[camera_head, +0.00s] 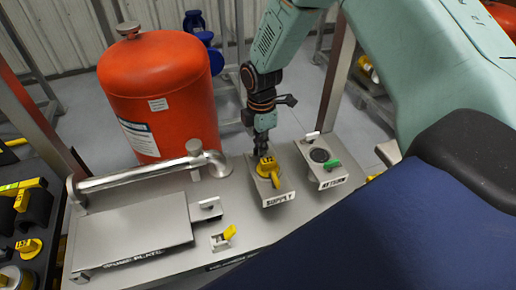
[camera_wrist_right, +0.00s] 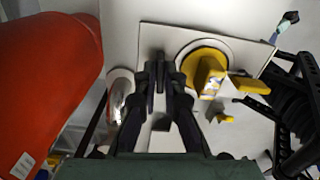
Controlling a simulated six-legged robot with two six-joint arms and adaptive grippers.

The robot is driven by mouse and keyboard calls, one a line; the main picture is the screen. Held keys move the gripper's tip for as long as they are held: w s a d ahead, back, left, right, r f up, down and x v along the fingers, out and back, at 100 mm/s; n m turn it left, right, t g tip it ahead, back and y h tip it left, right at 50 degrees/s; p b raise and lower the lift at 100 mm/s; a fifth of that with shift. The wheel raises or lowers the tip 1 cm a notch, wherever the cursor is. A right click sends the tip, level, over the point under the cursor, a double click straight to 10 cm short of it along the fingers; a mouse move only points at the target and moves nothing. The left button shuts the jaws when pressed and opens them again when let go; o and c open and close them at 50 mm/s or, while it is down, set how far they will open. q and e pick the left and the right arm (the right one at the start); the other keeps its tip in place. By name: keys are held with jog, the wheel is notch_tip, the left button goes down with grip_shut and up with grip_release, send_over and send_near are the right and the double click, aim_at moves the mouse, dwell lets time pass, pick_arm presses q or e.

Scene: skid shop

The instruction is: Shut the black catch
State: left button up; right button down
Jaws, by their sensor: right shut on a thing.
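My right gripper (camera_head: 262,152) reaches down to the far edge of the tilted SUPPLY plate (camera_head: 281,190). It is shut on a small dark part that looks like the black catch (camera_wrist_right: 160,68), at the plate's edge in the wrist view. The fingers (camera_wrist_right: 158,84) stand on both sides of it and hide much of it; I cannot tell its exact angle. Beside it on the plate is a yellow round cap (camera_head: 267,165) with a numbered tag and a yellow lever (camera_wrist_right: 250,85).
The RETURN plate (camera_head: 340,177) stands to the right with a black disc, a white-tipped catch (camera_head: 311,136) and a green lever (camera_head: 332,164). An orange tank (camera_head: 170,95), a metal pipe (camera_head: 135,175), a gauge plate (camera_head: 125,235) and a yellow catch (camera_head: 229,233) are to the left.

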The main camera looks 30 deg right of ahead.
jog(key=shift+n, duration=1.1)
jog(key=shift+n, duration=0.7)
jog(key=shift+r+n, duration=0.1)
jog(key=shift+n, duration=0.9)
jog(key=shift+w, duration=0.1)
